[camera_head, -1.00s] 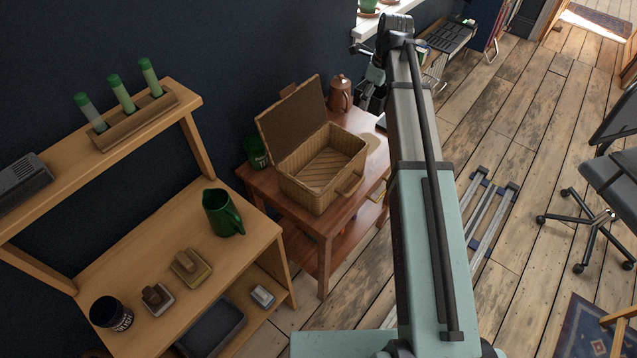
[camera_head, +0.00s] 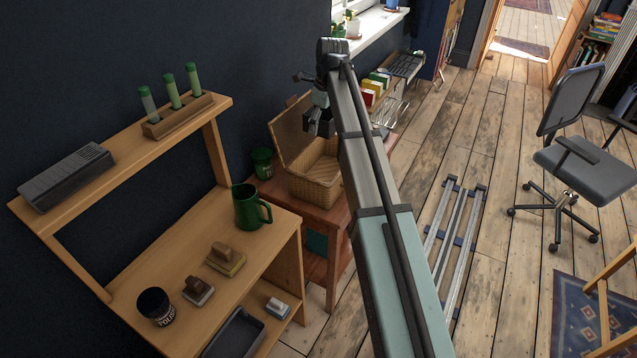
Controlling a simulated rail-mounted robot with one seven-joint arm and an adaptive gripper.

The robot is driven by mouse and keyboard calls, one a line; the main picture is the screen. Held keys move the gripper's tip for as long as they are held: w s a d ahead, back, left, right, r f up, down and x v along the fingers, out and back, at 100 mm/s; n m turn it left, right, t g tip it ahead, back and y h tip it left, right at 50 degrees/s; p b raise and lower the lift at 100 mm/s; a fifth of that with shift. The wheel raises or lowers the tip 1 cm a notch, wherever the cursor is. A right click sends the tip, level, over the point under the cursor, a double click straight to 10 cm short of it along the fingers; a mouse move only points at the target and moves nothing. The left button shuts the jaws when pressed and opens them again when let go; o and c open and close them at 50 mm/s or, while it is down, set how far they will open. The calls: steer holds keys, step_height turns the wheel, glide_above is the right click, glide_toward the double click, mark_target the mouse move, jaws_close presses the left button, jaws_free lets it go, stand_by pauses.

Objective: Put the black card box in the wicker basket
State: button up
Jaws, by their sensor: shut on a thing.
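The wicker basket (camera_head: 313,187) stands on a reddish-brown side table, its lid (camera_head: 287,138) open and leaning back. The visible part of its inside looks empty; my arm hides its right side. My gripper (camera_head: 319,127) is in front of the lid in the head view, above the basket's back area. It is shut on a small dark thing, which I take as the black card box; fingers and box blend together, so its outline is unclear. How high it is above the basket I cannot tell.
A green mug (camera_head: 262,162) stands behind the basket's left. A wooden desk (camera_head: 190,240) at left carries a green jug (camera_head: 249,207), brushes and a dark jar (camera_head: 155,306). A windowsill (camera_head: 375,27) with plants lies behind.

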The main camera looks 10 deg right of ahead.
step_height(320, 180, down, 19)
steer(key=shift+d+f+p, duration=0.1)
steer(key=shift+f+p, duration=0.1)
steer(key=shift+p, duration=0.8)
steer(key=shift+f, duration=0.65)
steer(key=o, duration=1.1)
steer(key=shift+o, duration=0.2)
steer(key=shift+r, duration=0.1)
steer(key=shift+r, duration=0.5)
step_height(320, 180, up, 12)
steer(key=s+d+b, duration=0.1)
steer(key=shift+d, duration=0.15)
steer(key=shift+s, duration=0.1)
